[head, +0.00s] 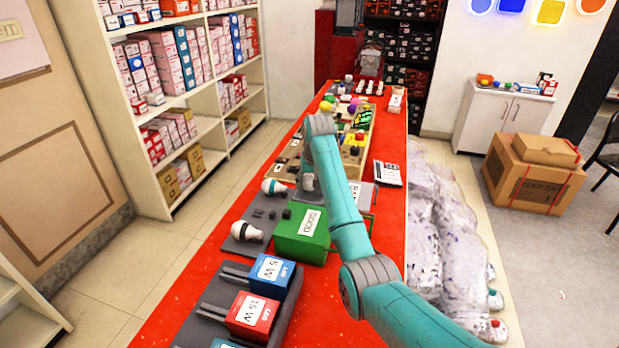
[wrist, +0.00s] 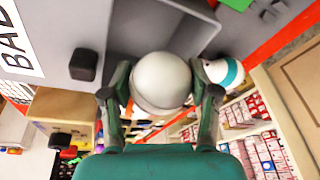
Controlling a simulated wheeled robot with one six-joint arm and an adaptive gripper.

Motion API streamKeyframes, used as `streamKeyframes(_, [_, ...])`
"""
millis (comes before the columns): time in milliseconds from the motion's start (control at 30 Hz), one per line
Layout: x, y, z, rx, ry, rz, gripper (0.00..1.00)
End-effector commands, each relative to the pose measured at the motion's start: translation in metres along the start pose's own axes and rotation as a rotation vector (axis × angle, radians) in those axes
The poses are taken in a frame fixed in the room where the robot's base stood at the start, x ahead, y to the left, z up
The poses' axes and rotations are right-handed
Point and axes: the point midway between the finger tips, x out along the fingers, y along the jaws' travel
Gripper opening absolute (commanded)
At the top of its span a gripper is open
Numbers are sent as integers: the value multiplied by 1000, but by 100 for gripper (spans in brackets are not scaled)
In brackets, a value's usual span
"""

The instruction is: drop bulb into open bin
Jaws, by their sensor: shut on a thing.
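My gripper (wrist: 160,88) is shut on a pale round bulb (wrist: 160,80). In the wrist view the bulb overlaps the edge of the grey bin marked BAD (wrist: 88,18), whose hollow inside shows behind it; I cannot tell its height above the bin. In the head view the grey bin (head: 364,196) is partly hidden behind my arm. The green bin marked GOOD (head: 300,243) stands nearer, and its top looks like a flat green cover. A white and teal bulb (head: 273,186) lies left of the bins; it also shows in the wrist view (wrist: 222,72).
Another white bulb (head: 246,231) lies on a dark grey pad left of the green bin. Blue and red wattage boxes (head: 262,300) stand at the front of the red table (head: 180,296). A wooden tray of small items (head: 354,150) lies behind the bins, with a calculator (head: 387,173) to the right.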

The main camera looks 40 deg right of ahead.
Motion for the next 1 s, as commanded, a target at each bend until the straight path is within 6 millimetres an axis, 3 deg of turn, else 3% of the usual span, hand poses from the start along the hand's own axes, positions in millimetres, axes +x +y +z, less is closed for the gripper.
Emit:
streamKeyframes(400, [4,0,1,0,0,0,8])
streamKeyframes(433, [4,0,1,0,0,0,65])
streamKeyframes(533, [4,0,1,0,0,0,89])
streamKeyframes(867, [3,0,1,0,0,0,89])
streamKeyframes(1000, [-8,0,0,0,2,0,89])
